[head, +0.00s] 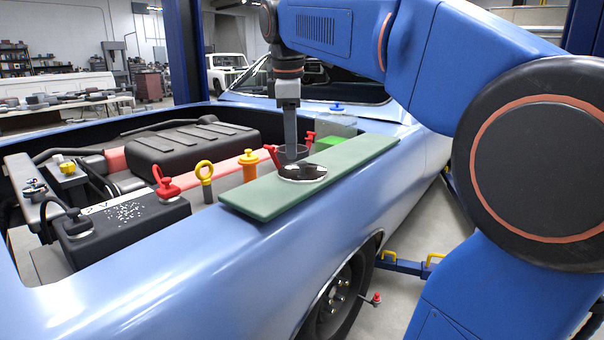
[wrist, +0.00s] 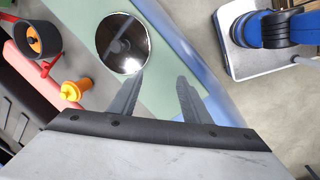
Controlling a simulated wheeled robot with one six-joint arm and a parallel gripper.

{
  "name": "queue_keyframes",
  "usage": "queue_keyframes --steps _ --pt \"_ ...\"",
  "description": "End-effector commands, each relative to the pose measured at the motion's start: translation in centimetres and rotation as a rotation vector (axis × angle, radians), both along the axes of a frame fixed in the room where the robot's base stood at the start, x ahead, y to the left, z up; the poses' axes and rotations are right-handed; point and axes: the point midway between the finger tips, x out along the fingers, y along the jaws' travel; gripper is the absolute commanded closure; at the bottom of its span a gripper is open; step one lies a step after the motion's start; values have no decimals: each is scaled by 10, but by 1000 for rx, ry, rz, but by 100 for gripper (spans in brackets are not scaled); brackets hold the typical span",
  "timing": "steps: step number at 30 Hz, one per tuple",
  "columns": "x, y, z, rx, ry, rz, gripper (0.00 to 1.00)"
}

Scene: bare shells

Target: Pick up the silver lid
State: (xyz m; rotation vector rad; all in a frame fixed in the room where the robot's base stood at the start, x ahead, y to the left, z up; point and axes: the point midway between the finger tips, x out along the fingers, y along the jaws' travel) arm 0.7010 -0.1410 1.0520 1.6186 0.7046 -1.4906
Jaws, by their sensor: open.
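The silver lid (head: 303,173) is a round, mirror-like disc lying on a green mat (head: 250,199) on the car's fender. In the wrist view the lid (wrist: 123,43) reflects dark shapes and lies just ahead of the left fingertip. My gripper (head: 291,147) points down close to the lid, its fingers seen edge-on in the head view. In the wrist view my gripper (wrist: 159,80) is open, with nothing between its two fingers. The lid is left of the middle of the gap, not between the fingers.
A dark cup with red handles (wrist: 38,40) stands close to the lid, beside the mat. An orange-yellow cap (head: 250,163), a yellow ring dipstick (head: 205,172) and a red cap (head: 166,184) rise from the engine bay. A translucent tank (head: 338,124) stands behind. The mat's near end is clear.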

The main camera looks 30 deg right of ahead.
Motion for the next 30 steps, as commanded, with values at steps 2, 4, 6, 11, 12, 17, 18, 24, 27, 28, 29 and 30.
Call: queue_keyframes --steps 2,4,6,11,12,17,18,24,27,28,29,30 --pt "21 -9 18 -18 33 77 57" --pt "36 -16 32 -32 66 147 57" --pt "50 -24 46 -44 96 218 57" --pt "77 -39 69 -59 163 365 57" --pt "83 -43 73 -61 175 394 57" --pt "95 -51 84 -66 210 475 57" --pt "96 -52 85 -66 215 486 57" --pt "97 -55 73 -65 223 501 57" --pt "96 -58 56 -65 224 500 57" --pt "96 -58 51 -65 223 500 57" --pt "96 -59 45 -65 224 500 57" --pt "96 -60 38 -65 223 500 57"
